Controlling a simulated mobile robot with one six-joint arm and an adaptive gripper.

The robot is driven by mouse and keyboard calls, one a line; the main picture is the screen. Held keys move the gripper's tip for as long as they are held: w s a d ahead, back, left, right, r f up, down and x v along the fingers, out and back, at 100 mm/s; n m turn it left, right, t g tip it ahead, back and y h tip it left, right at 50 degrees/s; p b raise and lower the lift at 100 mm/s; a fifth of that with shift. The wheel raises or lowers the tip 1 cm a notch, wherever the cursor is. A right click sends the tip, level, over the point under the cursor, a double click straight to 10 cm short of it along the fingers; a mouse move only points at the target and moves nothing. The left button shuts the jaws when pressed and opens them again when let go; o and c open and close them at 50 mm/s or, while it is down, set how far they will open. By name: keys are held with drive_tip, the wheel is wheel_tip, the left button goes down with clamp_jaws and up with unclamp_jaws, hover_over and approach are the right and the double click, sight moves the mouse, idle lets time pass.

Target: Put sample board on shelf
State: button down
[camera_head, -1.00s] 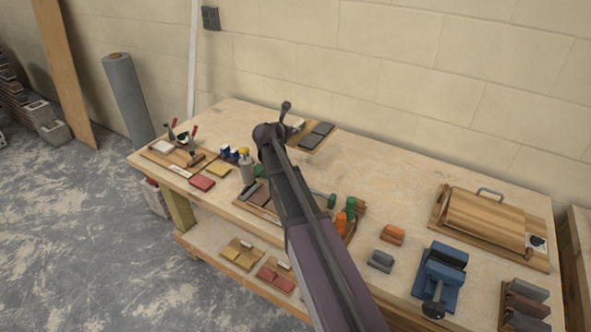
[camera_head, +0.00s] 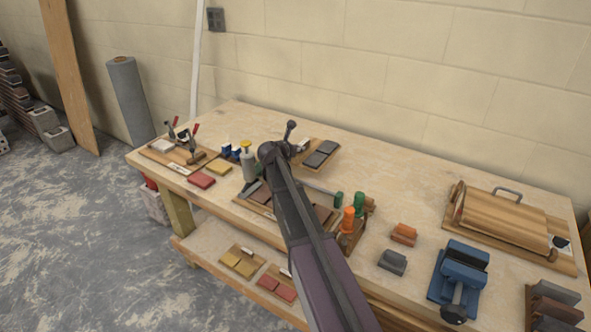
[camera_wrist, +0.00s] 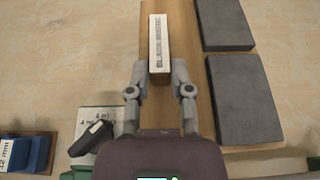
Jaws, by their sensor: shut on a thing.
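The sample board (camera_head: 311,163) is a wooden plate with dark grey tiles (camera_head: 321,152), near the back of the workbench in the head view. In the wrist view, its bare wood (camera_wrist: 185,45) shows beside two dark tiles at right and a white lettered block (camera_wrist: 158,30) at left. My gripper (camera_wrist: 159,68) is shut on this block, one finger on each side. In the head view my arm hides most of the gripper and part of the board. I cannot tell whether the board touches the bench. The lower shelf (camera_head: 205,240) is under the bench.
A yellow-tiled board (camera_head: 242,262) and a red-tiled board (camera_head: 277,282) lie on the shelf. Bare bench lies right of the held board.

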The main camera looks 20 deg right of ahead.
sight(298, 170)
drive_tip(key=shift+f+b, duration=0.6)
drive_tip(key=shift+f, duration=0.3)
drive_tip(key=shift+f, duration=0.1)
drive_tip(key=shift+f+b, duration=2.15)
drive_tip(key=shift+b, duration=0.1)
drive_tip(key=c, duration=0.8)
unclamp_jaws()
